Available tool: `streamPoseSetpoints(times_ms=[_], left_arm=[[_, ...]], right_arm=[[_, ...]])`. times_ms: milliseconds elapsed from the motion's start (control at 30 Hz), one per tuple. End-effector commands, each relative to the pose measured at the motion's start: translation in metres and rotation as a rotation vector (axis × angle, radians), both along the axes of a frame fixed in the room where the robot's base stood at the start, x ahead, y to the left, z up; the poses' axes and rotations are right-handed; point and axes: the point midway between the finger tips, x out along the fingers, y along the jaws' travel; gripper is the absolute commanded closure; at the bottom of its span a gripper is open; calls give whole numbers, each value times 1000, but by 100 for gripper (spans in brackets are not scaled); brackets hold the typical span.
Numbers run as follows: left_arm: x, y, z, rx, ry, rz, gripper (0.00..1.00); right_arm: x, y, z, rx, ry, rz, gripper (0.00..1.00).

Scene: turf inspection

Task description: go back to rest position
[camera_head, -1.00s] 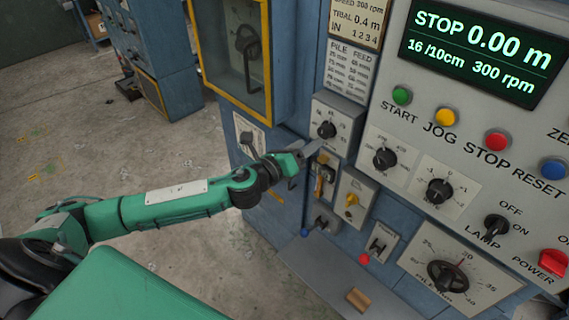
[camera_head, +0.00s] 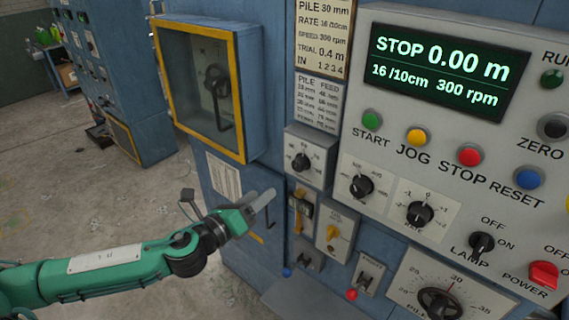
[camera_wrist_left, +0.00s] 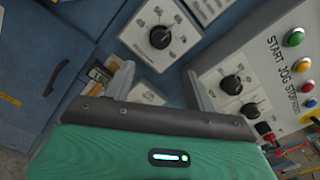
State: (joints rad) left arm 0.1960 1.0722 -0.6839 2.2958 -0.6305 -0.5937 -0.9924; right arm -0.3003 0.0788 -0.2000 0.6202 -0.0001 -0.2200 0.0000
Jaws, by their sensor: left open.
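My left gripper (camera_head: 225,206) is in front of the blue cabinet, left of the small switch plates. It is open with nothing between its fingers. One finger points toward the lever switch (camera_head: 301,208) with an orange handle, and I cannot tell whether they touch. In the left wrist view the fingers (camera_wrist_left: 160,85) are spread apart, with a dial plate (camera_wrist_left: 160,35) beyond them. My right gripper is not in view.
The control panel (camera_head: 350,135) has a display (camera_head: 437,72) reading STOP 0.00 m, coloured buttons and knobs. A yellow-framed box (camera_head: 243,100) projects above my left gripper. Open concrete floor (camera_head: 100,200) lies to the left.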

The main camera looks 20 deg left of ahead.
Motion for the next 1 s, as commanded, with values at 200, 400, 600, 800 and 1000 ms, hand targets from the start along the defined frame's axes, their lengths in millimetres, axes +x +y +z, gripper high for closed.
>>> streamPoseSetpoints(times_ms=[200, 400, 600, 800, 1000], left_arm=[[10, 6, -16, -33, 35, 23, 44], [50, 46, -110, -243, 235, 168, 44], [60, 95, -250, -553, 487, 393, 44], [17, 127, -395, -863, 708, 648, 44], [-69, 134, -523, -1143, 877, 922, 44]], right_arm=[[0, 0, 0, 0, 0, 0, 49], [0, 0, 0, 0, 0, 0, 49], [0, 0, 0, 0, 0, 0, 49], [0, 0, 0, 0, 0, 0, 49], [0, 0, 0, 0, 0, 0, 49]])
